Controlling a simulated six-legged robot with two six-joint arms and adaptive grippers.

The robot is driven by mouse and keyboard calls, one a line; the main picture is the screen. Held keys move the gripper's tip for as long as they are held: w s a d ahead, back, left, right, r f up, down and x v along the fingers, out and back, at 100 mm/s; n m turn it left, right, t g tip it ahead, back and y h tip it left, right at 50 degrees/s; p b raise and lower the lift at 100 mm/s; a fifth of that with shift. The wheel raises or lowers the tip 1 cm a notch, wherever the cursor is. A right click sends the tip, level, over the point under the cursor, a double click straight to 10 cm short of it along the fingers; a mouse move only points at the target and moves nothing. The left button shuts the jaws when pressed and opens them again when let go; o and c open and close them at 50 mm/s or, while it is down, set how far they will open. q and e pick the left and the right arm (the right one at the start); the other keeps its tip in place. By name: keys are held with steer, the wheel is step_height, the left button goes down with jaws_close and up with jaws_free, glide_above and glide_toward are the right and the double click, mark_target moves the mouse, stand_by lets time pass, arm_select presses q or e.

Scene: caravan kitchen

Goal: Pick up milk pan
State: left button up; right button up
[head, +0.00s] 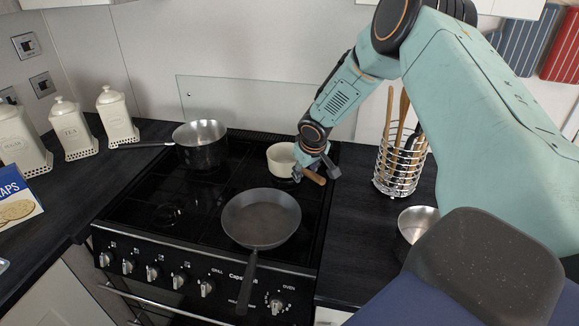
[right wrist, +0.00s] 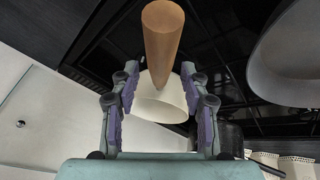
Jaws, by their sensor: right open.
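The milk pan (head: 281,158) is small and cream-coloured with a wooden handle (head: 313,176). It stands upright on the back right of the black hob in the head view. My right gripper (head: 316,168) is over the handle, its fingers pointing down. In the right wrist view the fingers are spread wide, with the wooden handle (right wrist: 163,45) and the cream pan body (right wrist: 158,105) showing in the gap between and beyond them. I see no finger closed on the handle. My left gripper is not in view.
A grey frying pan (head: 262,217) sits front right on the hob (head: 150,213), a steel saucepan (head: 200,148) back left. A wire utensil holder (head: 398,170) and a metal pan (head: 412,222) stand on the right counter. Cream canisters (head: 117,118) stand at left.

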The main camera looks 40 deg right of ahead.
steer(key=shift+x, duration=0.8)
jaws_close()
